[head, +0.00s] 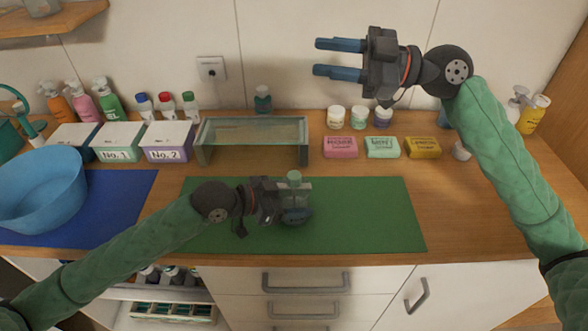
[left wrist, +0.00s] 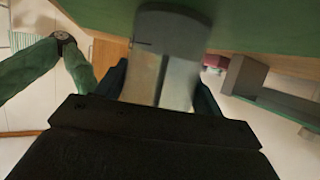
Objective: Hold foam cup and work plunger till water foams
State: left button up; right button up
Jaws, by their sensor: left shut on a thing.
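The foam cup (head: 296,198) is a small, clear and grey vessel with a pale green plunger top (head: 294,176). It stands roughly upright over the green mat (head: 370,215); I cannot tell whether its base touches the mat. My left gripper (head: 294,207) is shut on the cup's body, coming from the left. In the left wrist view the cup (left wrist: 160,75) sits between the fingers, its grey end against the green. My right gripper (head: 338,58) is open and empty, high above the back of the table, its fingers pointing left. The water inside cannot be made out.
A glass-topped stand (head: 252,127) is behind the cup. Soap bars (head: 382,147) and small jars (head: 359,118) are behind and to the right. Labelled boxes (head: 117,142) and a blue basin (head: 40,187) are left. The mat's right part is clear.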

jog(key=s+a+r+n+g+h, duration=0.25)
jog(key=s+a+r+n, duration=0.2)
jog(key=a+r, duration=0.4)
jog(key=s+a+r+n+h, duration=0.1)
jog(key=s+a+r+n, duration=0.1)
jog(key=a, duration=0.2)
jog(key=n+t+h, duration=0.1)
jog(key=n+h, duration=0.3)
jog(key=h, duration=1.1)
send_over(294, 175)
notch_tip(294, 175, down, 23)
jog(key=shift+n, duration=0.25)
notch_tip(294, 175, down, 11)
jog(key=shift+f, duration=0.2)
jog(key=shift+c, duration=0.5)
